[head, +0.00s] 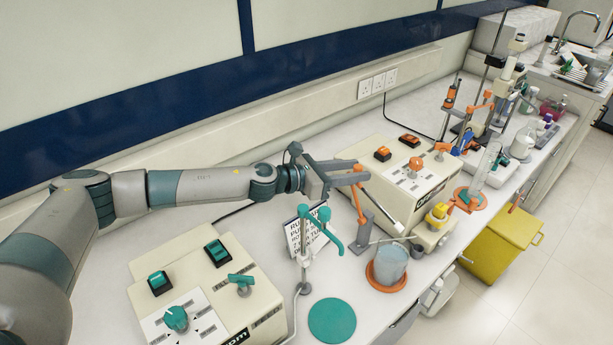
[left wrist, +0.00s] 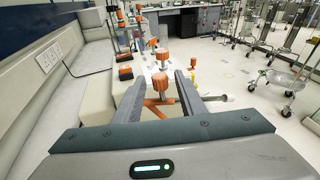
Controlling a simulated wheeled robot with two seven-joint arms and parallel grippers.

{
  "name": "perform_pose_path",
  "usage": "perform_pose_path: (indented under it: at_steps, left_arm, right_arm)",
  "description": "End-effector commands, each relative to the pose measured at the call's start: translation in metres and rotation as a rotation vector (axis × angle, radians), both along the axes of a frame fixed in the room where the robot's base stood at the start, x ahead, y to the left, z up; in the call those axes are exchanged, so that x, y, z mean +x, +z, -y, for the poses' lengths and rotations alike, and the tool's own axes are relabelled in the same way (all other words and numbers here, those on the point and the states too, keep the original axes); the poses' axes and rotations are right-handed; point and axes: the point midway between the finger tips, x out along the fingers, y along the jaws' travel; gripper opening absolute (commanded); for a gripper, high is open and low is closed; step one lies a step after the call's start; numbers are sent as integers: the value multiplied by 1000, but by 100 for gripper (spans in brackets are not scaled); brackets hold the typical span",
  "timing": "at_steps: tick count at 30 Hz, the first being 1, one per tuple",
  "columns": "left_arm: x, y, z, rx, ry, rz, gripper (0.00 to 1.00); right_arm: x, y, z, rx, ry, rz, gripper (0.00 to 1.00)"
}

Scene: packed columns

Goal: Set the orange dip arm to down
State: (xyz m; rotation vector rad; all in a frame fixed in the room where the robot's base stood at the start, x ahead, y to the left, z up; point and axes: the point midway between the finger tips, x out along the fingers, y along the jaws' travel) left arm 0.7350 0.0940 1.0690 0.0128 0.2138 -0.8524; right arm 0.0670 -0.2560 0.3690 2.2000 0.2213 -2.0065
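The orange dip arm (head: 359,203) stands near the middle of the head view, beside the right-hand control box. Its upper part is partly hidden by my left gripper (head: 361,169). In the left wrist view my gripper (left wrist: 159,76) has its two fingers spread apart. The orange dip arm (left wrist: 162,107) shows low between them, with an orange knob (left wrist: 159,83) just above. No firm grip shows, and I cannot tell whether a finger touches the arm. My right gripper is not in view.
A clear beaker (head: 391,262) stands on an orange disc (head: 373,279) in front. A teal dip arm (head: 326,228) stands left of it, behind a teal disc (head: 332,321). Control boxes stand left (head: 262,283) and right (head: 349,150). A yellow bin (head: 497,248) is beyond the bench edge.

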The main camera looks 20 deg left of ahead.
Motion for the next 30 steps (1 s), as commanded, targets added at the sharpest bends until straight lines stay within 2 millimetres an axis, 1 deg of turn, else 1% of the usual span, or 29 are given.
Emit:
perform_pose_path:
  at_steps: [5, 21, 27, 30]
  left_arm:
    - [-16, 3, -20, 2, 2, 2, 37]
    - [-79, 21, -93, 1, 2, 0, 37]
    - [-95, 26, -111, 1, 1, 1, 37]
    - [-99, 28, -115, 0, -1, 0, 37]
  right_arm:
    - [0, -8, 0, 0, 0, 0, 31]
    - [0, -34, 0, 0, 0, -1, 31]
    - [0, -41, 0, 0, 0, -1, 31]
    - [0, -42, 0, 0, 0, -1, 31]
